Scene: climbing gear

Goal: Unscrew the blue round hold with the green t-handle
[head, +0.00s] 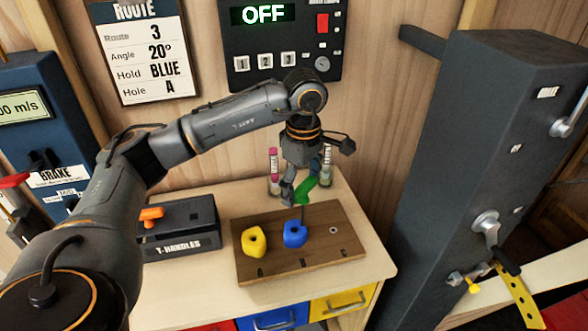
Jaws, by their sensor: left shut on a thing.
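My left gripper (294,190) comes down over the wooden board (258,217) and is shut on the green t-handle (307,191). The t-handle's shaft points down at the blue round hold (295,236). The tip seems to reach the hold, but I cannot tell whether it is seated in its hole. The blue hold sits on the board, right of a yellow hold (254,241). A bare hole (333,229) shows at the board's right. My right gripper is not in view.
A dark T-handles box (182,240) with an orange t-handle (151,215) stands left of the board. Small bottles (273,163) stand behind the gripper. A route sign (142,50) and a control panel reading OFF (280,45) hang on the wall. A tall dark post (465,150) stands right.

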